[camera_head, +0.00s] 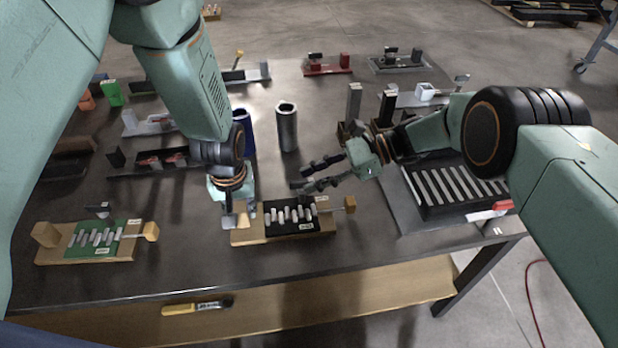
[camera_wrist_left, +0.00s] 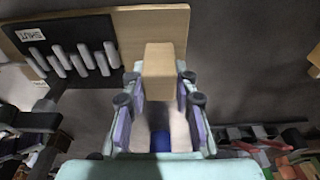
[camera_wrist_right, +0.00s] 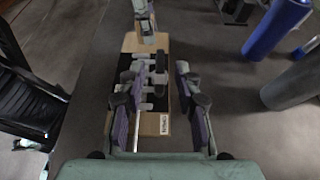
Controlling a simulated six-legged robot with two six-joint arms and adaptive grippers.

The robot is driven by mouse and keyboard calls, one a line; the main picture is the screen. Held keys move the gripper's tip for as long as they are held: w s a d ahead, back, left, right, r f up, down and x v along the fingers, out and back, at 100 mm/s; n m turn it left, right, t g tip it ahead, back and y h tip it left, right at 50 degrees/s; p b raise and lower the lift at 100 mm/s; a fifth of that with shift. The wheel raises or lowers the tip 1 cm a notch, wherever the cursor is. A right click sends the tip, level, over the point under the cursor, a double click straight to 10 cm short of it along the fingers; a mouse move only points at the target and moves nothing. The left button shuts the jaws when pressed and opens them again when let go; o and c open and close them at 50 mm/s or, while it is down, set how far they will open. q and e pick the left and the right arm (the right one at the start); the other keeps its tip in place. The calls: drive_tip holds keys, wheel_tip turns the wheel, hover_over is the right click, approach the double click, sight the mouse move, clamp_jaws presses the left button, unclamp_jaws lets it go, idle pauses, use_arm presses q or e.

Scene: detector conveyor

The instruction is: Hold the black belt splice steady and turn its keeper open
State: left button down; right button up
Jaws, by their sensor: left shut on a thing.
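The black belt splice (camera_head: 292,231) with its row of pale lacing pieces lies on a wooden base (camera_head: 250,237) at the table's front middle. A rod with a wooden knob (camera_head: 350,204), seemingly its keeper, sticks out at its right end. My left gripper (camera_head: 238,212) is shut on the wooden block (camera_wrist_left: 158,72) at the base's left end. My right gripper (camera_head: 314,175) is open and empty above the splice, its fingers pointing left. In the right wrist view its spread fingers (camera_wrist_right: 160,95) partly hide the splice. One base label reads SHUT (camera_wrist_left: 31,33) in the left wrist view.
A green splice (camera_head: 95,238) on a wooden base lies to the left. Grey (camera_head: 287,128) and blue (camera_head: 242,128) cylinders stand behind. A grey tray with a black slatted piece (camera_head: 455,190) is at the right. A yellow-handled tool (camera_head: 196,307) lies below the table's front edge.

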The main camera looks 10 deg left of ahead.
drive_tip(key=v, duration=1)
drive_tip(key=shift+d, duration=0.25)
use_arm(q)
drive_tip(key=c, duration=1)
unclamp_jaws()
drive_tip(key=shift+r, duration=0.1)
